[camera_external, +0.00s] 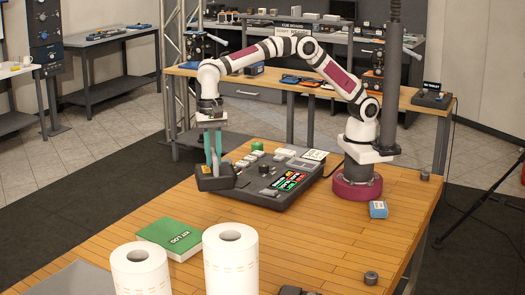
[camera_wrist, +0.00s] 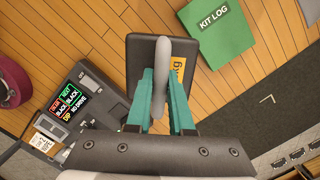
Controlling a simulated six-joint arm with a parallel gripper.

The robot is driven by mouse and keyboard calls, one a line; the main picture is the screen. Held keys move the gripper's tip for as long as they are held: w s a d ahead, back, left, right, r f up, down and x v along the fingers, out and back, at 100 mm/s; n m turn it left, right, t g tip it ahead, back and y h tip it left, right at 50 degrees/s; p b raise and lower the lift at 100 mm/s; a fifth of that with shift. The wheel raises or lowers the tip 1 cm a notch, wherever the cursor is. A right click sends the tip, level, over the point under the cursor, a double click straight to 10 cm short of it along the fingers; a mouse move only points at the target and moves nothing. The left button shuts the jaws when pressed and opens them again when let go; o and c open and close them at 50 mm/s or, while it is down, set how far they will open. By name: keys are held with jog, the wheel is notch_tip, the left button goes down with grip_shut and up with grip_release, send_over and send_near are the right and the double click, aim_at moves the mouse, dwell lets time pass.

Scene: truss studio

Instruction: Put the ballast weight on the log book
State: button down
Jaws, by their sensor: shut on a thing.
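The ballast weight is a dark block (camera_external: 214,183) with a grey upright handle. It shows in the wrist view (camera_wrist: 141,50), with a yellow "kg" label partly covered by my finger. My gripper (camera_external: 213,160) has teal fingers closed on both sides of the handle, also seen in the wrist view (camera_wrist: 163,82). The weight is at the left end of the console; I cannot tell whether it is clear of the surface. The log book is a green "KIT LOG" (camera_external: 170,237), lying flat on the wooden table with nothing on it. It is at the upper right in the wrist view (camera_wrist: 217,28).
A dark control console (camera_external: 262,196) with lit labels lies right beside the weight. Two white paper rolls (camera_external: 231,262) (camera_external: 141,272) stand at the front, near the log book. A small blue box (camera_external: 378,209) sits near my base. The table's right half is mostly free.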

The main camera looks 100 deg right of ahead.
aim_at(196, 167)
jog(key=w+m, duration=0.1)
jog(key=m, duration=0.1)
jog(key=w+d+m, duration=0.1)
jog(key=m, duration=0.2)
jog(key=w+m, duration=0.1)
jog(key=m, duration=0.1)
jog(key=shift+w+d+r+m+t, duration=0.1)
jog(key=shift+d+r+m+t, duration=0.1)
jog(key=shift+r+m+t, duration=0.15)
jog(key=m, duration=0.1)
jog(key=w+m, duration=0.1)
jog(key=m, duration=0.1)
jog(key=d+m, duration=0.1)
jog(key=shift+w+r+m+t+h, duration=0.15)
jog(key=shift+w+m+t+h, duration=0.15)
jog(key=shift+h, duration=0.1)
jog(key=shift+m, duration=0.35)
jog(key=shift+w+a+f, duration=0.45)
jog(key=shift+a+f, duration=1.35)
jog(key=shift+a, duration=0.1)
jog(key=shift+w+a+f, duration=0.45)
jog(key=shift+a+f, duration=1.4)
jog(key=shift+w+a+f, duration=0.45)
jog(key=shift+a+f, duration=1.35)
jog(key=shift+a, duration=0.1)
